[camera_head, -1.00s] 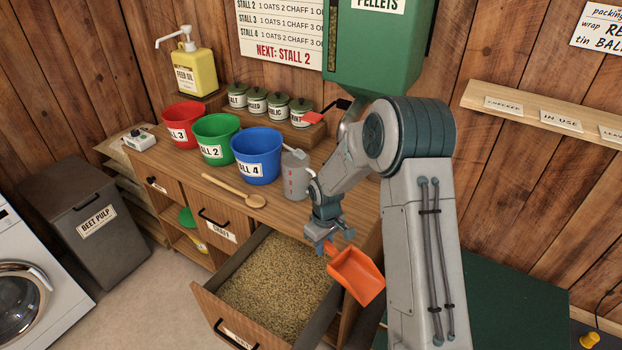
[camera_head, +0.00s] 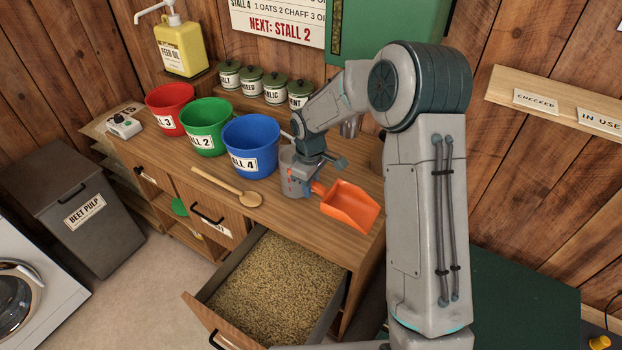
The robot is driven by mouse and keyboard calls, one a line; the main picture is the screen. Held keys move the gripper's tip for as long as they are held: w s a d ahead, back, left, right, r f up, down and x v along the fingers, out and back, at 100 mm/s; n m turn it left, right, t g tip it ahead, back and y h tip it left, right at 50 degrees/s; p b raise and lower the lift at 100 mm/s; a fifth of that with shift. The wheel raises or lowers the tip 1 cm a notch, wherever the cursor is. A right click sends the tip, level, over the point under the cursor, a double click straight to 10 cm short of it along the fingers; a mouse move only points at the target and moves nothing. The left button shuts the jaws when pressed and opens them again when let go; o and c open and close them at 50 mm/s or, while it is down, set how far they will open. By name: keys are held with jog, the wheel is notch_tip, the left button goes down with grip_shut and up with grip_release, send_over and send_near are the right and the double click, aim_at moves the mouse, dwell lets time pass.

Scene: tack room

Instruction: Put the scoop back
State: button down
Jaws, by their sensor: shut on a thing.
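My gripper (camera_head: 314,184) is shut on the handle of the orange scoop (camera_head: 351,205), in front of the grey jug. The scoop's pan points to the right, over the front right part of the wooden counter. I cannot tell whether the scoop touches the counter or hangs above it. Its pan looks empty. The open drawer (camera_head: 196,301) below is filled with grain (camera_head: 275,278). My wrist covers part of the jug (camera_head: 288,172).
Red (camera_head: 170,112), green (camera_head: 205,128) and blue (camera_head: 252,146) buckets stand on the counter (camera_head: 215,178). A wooden spoon (camera_head: 228,187) lies before them. Several lidded canisters (camera_head: 250,80) stand behind. A labelled shelf (camera_head: 535,98) hangs at the right. The open drawer sticks out in front.

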jog(key=shift+s+d+f, duration=0.1)
jog(key=shift+d+f, duration=0.05)
jog(key=shift+f, duration=0.15)
jog(key=shift+d+f+b, duration=0.15)
jog(key=shift+f+b, duration=3.45)
jog(key=shift+f, duration=1.75)
jog(key=c, duration=1.2)
grip_release()
notch_tip(320, 180, up, 14)
jog(key=shift+f+b, duration=0.1)
jog(key=shift+b, duration=0.75)
